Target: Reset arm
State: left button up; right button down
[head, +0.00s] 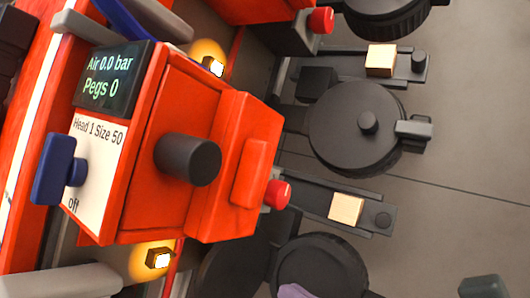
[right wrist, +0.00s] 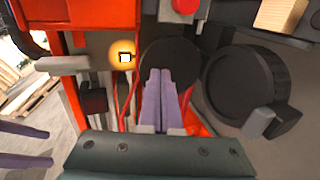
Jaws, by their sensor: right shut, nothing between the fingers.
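My right gripper (right wrist: 160,95) is shut, with its purple fingers together and nothing between them. In the right wrist view the fingers point toward a dark round part (right wrist: 170,62) near the orange-red machine; I cannot tell whether they touch anything. In the head view only a small purple tip of this gripper (head: 295,291) shows at the bottom edge, in front of a black round part (head: 320,262). The orange-red machine head (head: 165,130) fills the left of the head view. Its display (head: 112,80) reads "Air 0.0 bar" and "Pegs 0".
A blue knob (head: 55,168) sits on the "Head 1 Size 50" panel, by "Off". Black round discs (head: 350,125) and dark rails with wooden blocks (head: 346,209) stand at right. Lit lamps (head: 158,258) flank the machine. Grey floor (head: 470,130) is open at far right.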

jog(key=d+r+m+h+p, duration=1.05)
jog(key=r+m+p, duration=0.35)
jog(key=m, duration=0.6)
jog(key=s+d+r+m+g+p, duration=0.2)
jog(key=s+r+m+g+p, duration=0.25)
jog(key=s+m+p, duration=0.35)
jog(key=s+d+r+m+g+p, duration=0.2)
jog(key=s+r+m+g+p, duration=0.25)
jog(key=s+m, duration=0.5)
notch_tip(320, 180, up, 35)
jog(key=n+p, duration=0.1)
jog(key=p, duration=3.5)
jog(key=shift+a+y, duration=0.1)
jog(key=shift+y, duration=0.15)
